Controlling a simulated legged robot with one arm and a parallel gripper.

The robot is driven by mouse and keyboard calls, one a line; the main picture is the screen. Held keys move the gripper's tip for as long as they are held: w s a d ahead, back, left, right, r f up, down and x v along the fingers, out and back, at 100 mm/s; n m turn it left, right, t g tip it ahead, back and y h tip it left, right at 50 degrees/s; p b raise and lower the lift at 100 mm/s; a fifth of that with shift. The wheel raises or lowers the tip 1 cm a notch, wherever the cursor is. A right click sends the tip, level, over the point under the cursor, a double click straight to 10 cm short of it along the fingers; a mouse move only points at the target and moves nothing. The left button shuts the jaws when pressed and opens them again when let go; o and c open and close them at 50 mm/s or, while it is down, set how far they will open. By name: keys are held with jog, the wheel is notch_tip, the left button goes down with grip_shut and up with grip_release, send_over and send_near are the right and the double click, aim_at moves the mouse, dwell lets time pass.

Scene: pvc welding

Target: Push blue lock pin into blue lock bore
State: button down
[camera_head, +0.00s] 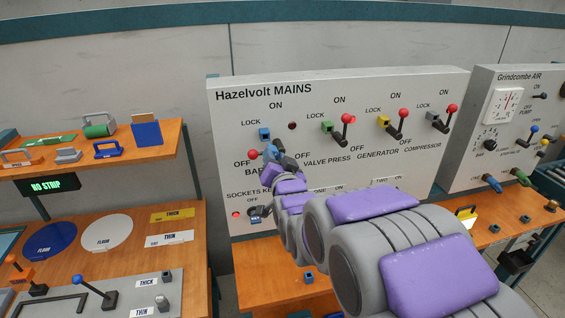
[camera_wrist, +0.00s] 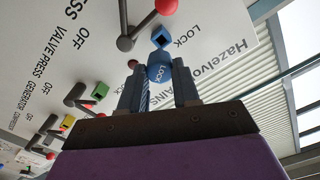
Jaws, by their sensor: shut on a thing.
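The blue lock bore (camera_head: 264,133) is a small blue square block with a dark hole on the Hazelvolt MAINS panel, beside a red-knobbed lever. It also shows in the wrist view (camera_wrist: 160,40), turned like a diamond. My gripper (camera_wrist: 158,85) is shut on the blue lock pin (camera_wrist: 160,71), whose rounded end reads LOCK. The pin is just short of the bore in the wrist picture; I cannot tell the depth gap between them. In the head view my gripper (camera_head: 273,157) is just below the bore, and my arm hides most of the pin.
The red-knobbed lever (camera_wrist: 148,22) stands close to the bore. Green (camera_head: 327,127), yellow (camera_head: 383,121) and grey (camera_head: 431,116) lock blocks with levers line the panel to the right. A shelf (camera_head: 150,166) with tools is at left. A wooden bench (camera_head: 270,290) lies below the panel.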

aim_at(277, 151)
jog(key=w+a, duration=0.2)
jog(key=shift+w+f, duration=0.1)
jog(key=shift+w, duration=0.3)
jog(key=shift+w+d, duration=0.15)
jog(key=shift+d, duration=0.95)
jog(key=shift+a, duration=1.25)
jog(key=shift+w+d, duration=0.15)
jog(key=shift+d, duration=0.4)
jog(key=shift+d+r, duration=0.25)
jog(key=shift+d, duration=0.55)
jog(key=shift+a+f, duration=0.1)
jog(key=shift+a, duration=0.65)
